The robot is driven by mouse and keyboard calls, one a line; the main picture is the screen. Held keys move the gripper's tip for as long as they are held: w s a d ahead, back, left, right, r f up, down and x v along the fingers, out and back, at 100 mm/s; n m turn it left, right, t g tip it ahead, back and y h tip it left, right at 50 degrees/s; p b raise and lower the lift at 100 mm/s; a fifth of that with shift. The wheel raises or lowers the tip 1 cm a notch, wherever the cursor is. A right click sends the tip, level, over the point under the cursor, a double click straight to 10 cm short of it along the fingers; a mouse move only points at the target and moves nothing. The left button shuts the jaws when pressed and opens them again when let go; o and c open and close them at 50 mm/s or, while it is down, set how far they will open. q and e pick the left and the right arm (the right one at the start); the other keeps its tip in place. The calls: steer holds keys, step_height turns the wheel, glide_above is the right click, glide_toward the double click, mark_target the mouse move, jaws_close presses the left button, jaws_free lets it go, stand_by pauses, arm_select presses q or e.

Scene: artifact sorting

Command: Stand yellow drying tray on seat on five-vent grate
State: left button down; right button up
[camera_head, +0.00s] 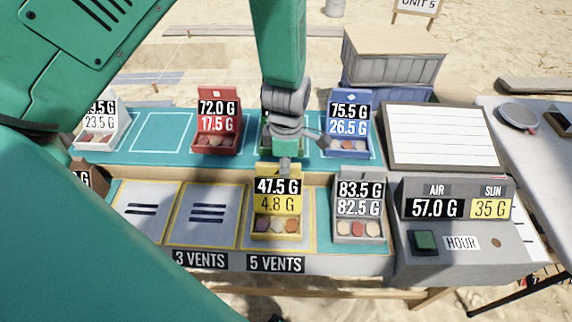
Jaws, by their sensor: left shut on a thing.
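The yellow drying tray (277,234), with its sign reading 47.5 G and 4.8 G, is upright over the seat of the five-vent grate (307,242), above the 5 VENTS label. Several round pieces lie in it. My left gripper (284,165) comes down from above and is shut on the top of the tray's upright sign. The tray covers most of the grate's middle, and I cannot tell whether its base touches the seat. My right gripper is not in view.
The three-vent grate (207,214) and another grate (146,210) are bare. A grey tray (358,228) stands to the right. Behind are white (99,133), red (216,143) and blue (348,146) trays, plus a green one mostly hidden by my gripper. A console (450,250) stands at right.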

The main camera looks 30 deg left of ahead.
arm_select(q)
steer(key=c, duration=1.5)
jaws_free()
steer(key=shift+d, duration=0.1)
step_height(320, 180, up, 12)
steer(key=shift+d, duration=0.1)
